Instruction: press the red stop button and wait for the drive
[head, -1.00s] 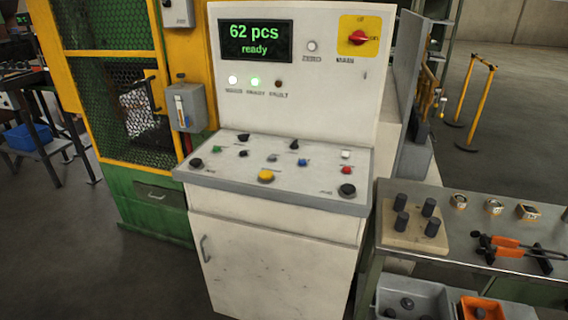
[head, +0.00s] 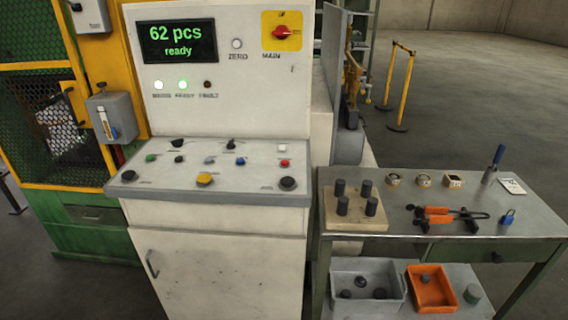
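The red button (head: 284,163) is a small round button on the right side of the sloped control desk (head: 150,191), just below a white button (head: 282,148). Nothing touches it. The upright panel above the desk has a display (head: 178,41) reading "62 pcs ready". Below the display, a white lamp (head: 158,85) and a green lamp (head: 183,85) are lit, and the fault lamp (head: 207,84) is dark. A red rotary main switch (head: 282,33) sits on a yellow plate at the upper right. Neither of my grippers is in view.
Grey (head: 340,304) and orange (head: 425,301) bins sit below. Yellow-framed mesh guarding (head: 50,120) is at left. Open floor lies back right.

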